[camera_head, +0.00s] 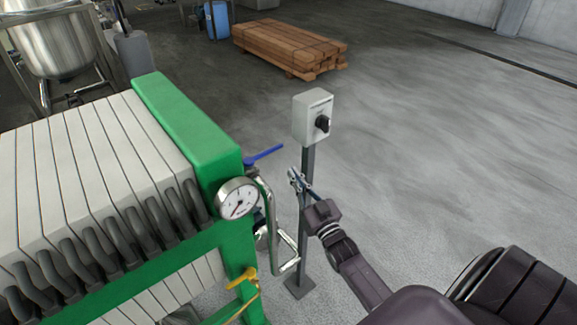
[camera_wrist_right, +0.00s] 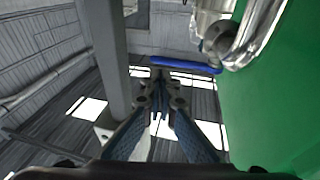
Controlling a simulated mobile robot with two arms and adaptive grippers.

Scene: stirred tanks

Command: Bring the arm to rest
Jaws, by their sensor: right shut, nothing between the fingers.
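My right gripper (camera_head: 296,180) is at the end of my dark right arm, which reaches in from the lower right. It is shut and empty, in front of the grey post (camera_head: 307,215) that carries a grey box with a black knob (camera_head: 321,123). The gripper is below the box, and I cannot tell its exact gap to the post. In the right wrist view the fingers (camera_wrist_right: 158,100) converge with nothing held between them. My left gripper is not in view.
The green filter press (camera_head: 190,125) with white plates stands close on the left. Its gauge (camera_head: 237,198), blue lever (camera_head: 264,155) and steel pipe (camera_head: 270,215) are near the gripper. A timber stack (camera_head: 290,45) lies behind. Open floor (camera_head: 440,130) stretches right.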

